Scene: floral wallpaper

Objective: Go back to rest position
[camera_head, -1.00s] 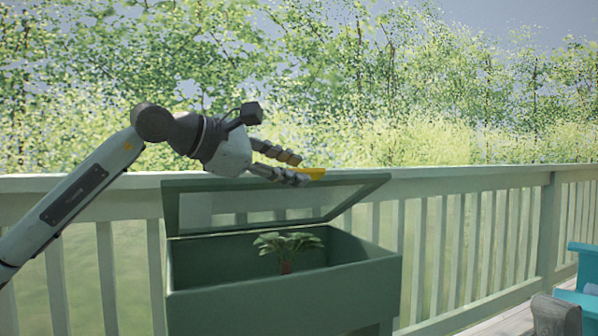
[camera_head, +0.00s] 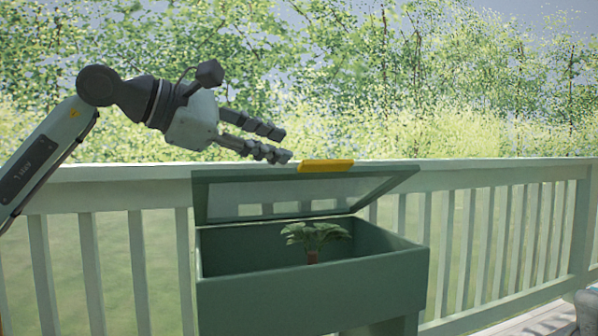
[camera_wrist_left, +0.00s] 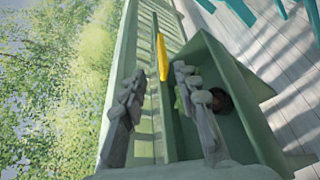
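My left gripper (camera_head: 287,145) is raised above and left of the green box, with its two fingers apart and nothing between them. The box's framed lid (camera_head: 207,203) stands open and tilted. A yellow handle (camera_head: 326,166) sits on the lid's upper edge, just right of and below the fingertips, apart from them. In the left wrist view the yellow handle (camera_wrist_left: 162,58) shows beyond the gap between the fingers (camera_wrist_left: 157,75). My right gripper is not in view.
The green box (camera_head: 310,298) holds a leafy plant (camera_head: 316,234). A pale green railing (camera_head: 500,172) runs behind it, with trees beyond. A grey object (camera_head: 588,306), cut off at the lower right, is unclear. Turquoise furniture (camera_wrist_left: 240,10) shows in the left wrist view. Open air surrounds the gripper above the railing.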

